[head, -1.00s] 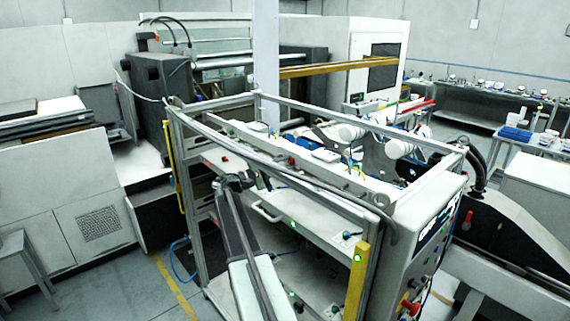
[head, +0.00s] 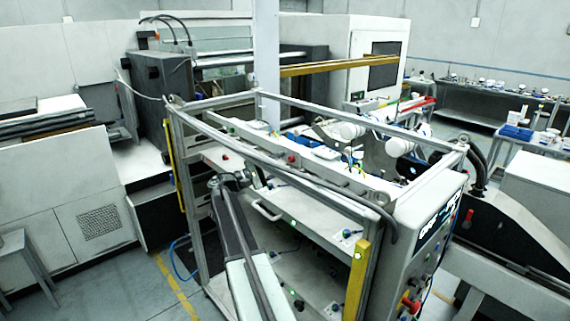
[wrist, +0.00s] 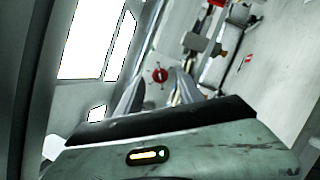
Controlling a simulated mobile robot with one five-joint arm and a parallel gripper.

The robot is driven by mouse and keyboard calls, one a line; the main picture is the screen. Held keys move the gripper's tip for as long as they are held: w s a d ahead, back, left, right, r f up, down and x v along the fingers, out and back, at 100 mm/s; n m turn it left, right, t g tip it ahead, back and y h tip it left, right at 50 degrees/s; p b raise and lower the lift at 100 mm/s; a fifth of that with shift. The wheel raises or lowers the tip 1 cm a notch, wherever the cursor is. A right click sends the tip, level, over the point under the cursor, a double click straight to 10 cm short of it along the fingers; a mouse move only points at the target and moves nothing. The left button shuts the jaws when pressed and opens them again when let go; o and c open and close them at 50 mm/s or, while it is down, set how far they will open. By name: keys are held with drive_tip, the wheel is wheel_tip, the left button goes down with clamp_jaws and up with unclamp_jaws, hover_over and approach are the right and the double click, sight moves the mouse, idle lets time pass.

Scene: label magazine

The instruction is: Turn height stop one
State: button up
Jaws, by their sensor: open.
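A round red knob (wrist: 160,75) shows in the wrist view, just ahead of my fingers and between them as seen from the wrist. It may be height stop one; I can read no label. My gripper (wrist: 161,82) is open, with one finger on each side of the knob in the picture; I see no contact. In the head view, my gripper (head: 230,181) is at the left end of the machine frame. A red knob (head: 225,157) on the pale panel is just above and behind it. The fingertips are too small to make out there.
The grey machine frame (head: 318,122) surrounds the panel with rails and posts. A silver handle (head: 266,212) and a yellow post (head: 357,280) are to the right of my gripper. In the wrist view, a dark bracket (wrist: 202,43) and another red part (wrist: 217,3) are beyond the right finger.

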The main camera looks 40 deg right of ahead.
drive_tip(key=b+v, duration=0.1)
drive_tip(key=v, duration=0.5)
drive_tip(key=shift+a, duration=0.25)
drive_tip(key=shift+w+f, duration=0.1)
drive_tip(key=shift+w, duration=0.05)
drive_tip(key=w+a+f+n+t+b, duration=0.1)
drive_tip(key=w+a+f+t+b, duration=0.15)
drive_tip(key=a+f+b, duration=0.45)
drive_tip(key=s+a+f+n+t+y+b, duration=0.15)
drive_tip(key=s+a+f+y, duration=0.3)
drive_tip(key=a+f, duration=0.7)
drive_tip(key=s+a+f+m+t+y+b, duration=0.1)
drive_tip(key=s+a+f+t+y, duration=0.3)
drive_tip(key=a+f, duration=0.8)
drive_tip(key=s+a+f+m+y, duration=0.1)
drive_tip(key=s+a+f+y, duration=0.2)
drive_tip(key=a, duration=0.5)
drive_tip(key=s+a+f+m+y, duration=0.2)
drive_tip(key=a+f+y, duration=0.2)
drive_tip(key=a+y, duration=0.3)
drive_tip(key=shift+s+a+f, duration=0.4)
drive_tip(key=shift+a, duration=0.75)
